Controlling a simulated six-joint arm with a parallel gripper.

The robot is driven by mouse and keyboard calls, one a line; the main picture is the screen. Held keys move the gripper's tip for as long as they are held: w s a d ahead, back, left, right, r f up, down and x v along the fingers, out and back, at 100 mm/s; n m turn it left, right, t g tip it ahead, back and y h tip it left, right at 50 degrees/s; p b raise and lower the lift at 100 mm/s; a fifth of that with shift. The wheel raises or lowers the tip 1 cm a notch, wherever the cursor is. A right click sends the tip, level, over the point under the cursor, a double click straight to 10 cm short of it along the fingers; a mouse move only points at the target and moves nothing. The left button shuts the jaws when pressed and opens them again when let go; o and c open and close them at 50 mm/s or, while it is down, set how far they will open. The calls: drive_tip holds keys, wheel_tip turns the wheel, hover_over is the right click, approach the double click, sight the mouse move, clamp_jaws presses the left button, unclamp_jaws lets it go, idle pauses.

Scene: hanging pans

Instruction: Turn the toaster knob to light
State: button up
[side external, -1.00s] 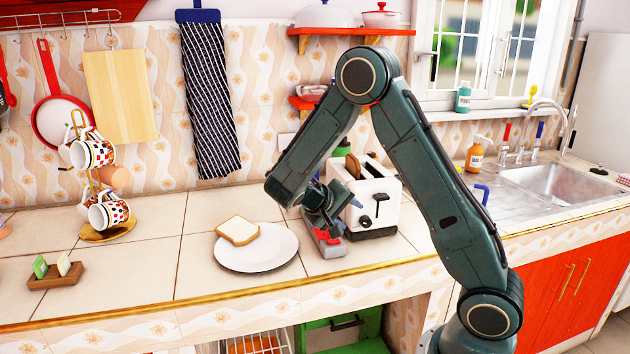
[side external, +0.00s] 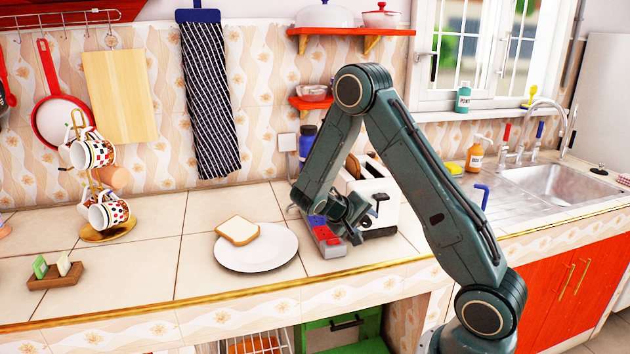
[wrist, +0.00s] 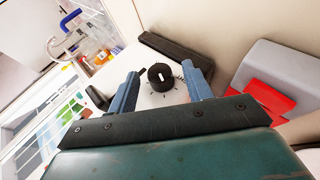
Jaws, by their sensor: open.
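The white toaster (side external: 378,180) stands on the counter with brown bread in its slot; my arm hides part of its front. In the wrist view its round black knob (wrist: 160,77) with a white pointer mark sits on the white front panel (wrist: 150,100), with small dark marks around it. The pointer stands roughly upright in that picture; I cannot read which setting it marks. My gripper (wrist: 163,72) is open, with one blue finger on each side of the knob and a visible gap on both sides. In the side view the gripper is close to the toaster front.
A grey object with red and blue parts (side external: 325,240) lies beside the toaster, close to my gripper. A white plate (side external: 257,258) with a bread slice (side external: 237,230) is to its left. The sink (side external: 560,185) is at the right.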

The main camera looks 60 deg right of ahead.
drive_tip(key=c, duration=1)
drive_tip(key=shift+f+h, duration=0.1)
drive_tip(key=shift+h, duration=0.2)
drive_tip(key=shift+w+f+n+g+h, duration=0.1)
drive_tip(key=shift+n+g+h, duration=0.3)
drive_tip(key=shift+g+h, duration=0.45)
drive_tip(key=o, duration=1)
drive_tip(key=shift+a, duration=0.1)
drive_tip(key=v, duration=1.3)
drive_tip(key=shift+a, duration=0.35)
